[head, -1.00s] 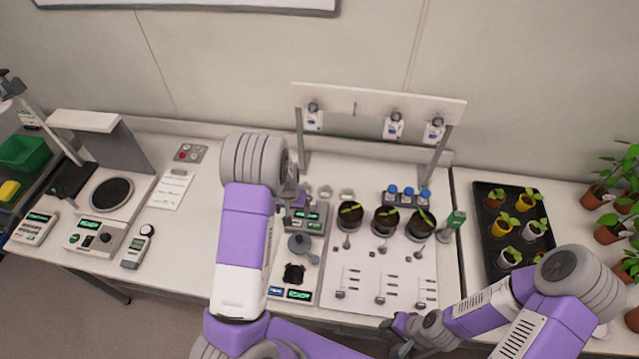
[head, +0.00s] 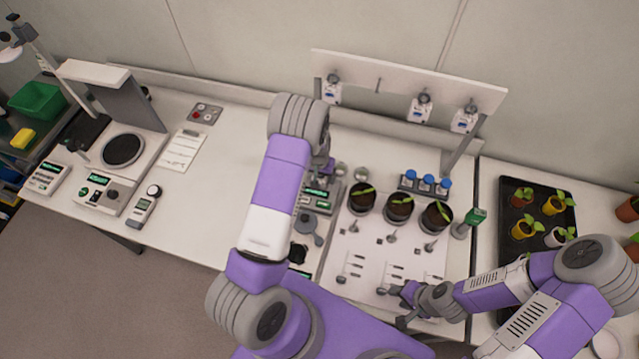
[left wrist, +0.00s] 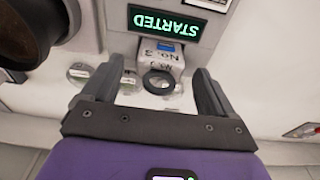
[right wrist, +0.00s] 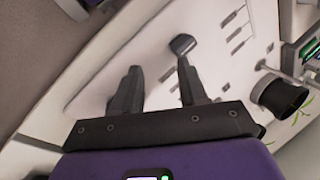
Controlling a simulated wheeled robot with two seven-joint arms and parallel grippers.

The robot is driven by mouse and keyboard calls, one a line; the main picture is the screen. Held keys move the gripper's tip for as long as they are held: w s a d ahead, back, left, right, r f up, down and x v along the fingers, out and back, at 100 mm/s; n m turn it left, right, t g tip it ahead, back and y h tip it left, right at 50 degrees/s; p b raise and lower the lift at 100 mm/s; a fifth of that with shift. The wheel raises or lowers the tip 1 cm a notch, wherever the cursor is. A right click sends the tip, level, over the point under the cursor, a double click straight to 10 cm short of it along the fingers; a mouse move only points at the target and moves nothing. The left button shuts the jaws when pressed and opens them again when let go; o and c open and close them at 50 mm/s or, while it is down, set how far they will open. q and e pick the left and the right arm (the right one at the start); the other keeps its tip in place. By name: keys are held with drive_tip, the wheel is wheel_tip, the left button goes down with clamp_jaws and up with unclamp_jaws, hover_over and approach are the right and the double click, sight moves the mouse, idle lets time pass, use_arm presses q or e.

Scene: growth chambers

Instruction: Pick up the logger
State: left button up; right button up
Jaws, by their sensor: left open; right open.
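A small white logger (left wrist: 165,58) marked "No. 3", with a dark ring (left wrist: 158,82) at its end, sits in a dock under a green display (left wrist: 165,24) reading STARTED. My left gripper (left wrist: 160,70) is open, with its fingers on either side of the logger and ring, apart from them. In the head view, my left gripper (head: 325,170) is by the dock (head: 317,198), and my arm hides part of that area. Three similar white units hang on the rack: left (head: 332,90), middle (head: 420,107), right (head: 465,118). My right gripper (head: 402,305) is open and empty over the bench front.
Three dark pots (head: 398,208) with seedlings stand right of the dock, with blue-capped bottles (head: 426,184) behind. Clear glass dishes (head: 361,173) are close to my left gripper. A black plant tray (head: 510,248) is at right.

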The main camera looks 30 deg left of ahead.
use_arm(q)
drive_tip(key=shift+c, duration=0.6)
use_arm(e)
drive_tip(key=shift+w, duration=0.1)
use_arm(q)
drive_tip(key=c, duration=1.5)
drive_tip(key=shift+r, duration=0.1)
use_arm(e)
drive_tip(key=shift+r, duration=0.1)
use_arm(q)
drive_tip(key=shift+w+r+p, duration=0.1)
drive_tip(key=shift+r+p, duration=0.4)
drive_tip(key=shift+r, duration=0.15)
use_arm(e)
drive_tip(key=shift+r, duration=0.35)
use_arm(q)
wheel_tip(320, 180, up, 17)
drive_tip(key=shift+f+p, duration=0.2)
drive_tip(key=shift+p, duration=0.25)
use_arm(e)
drive_tip(key=shift+r, duration=0.5)
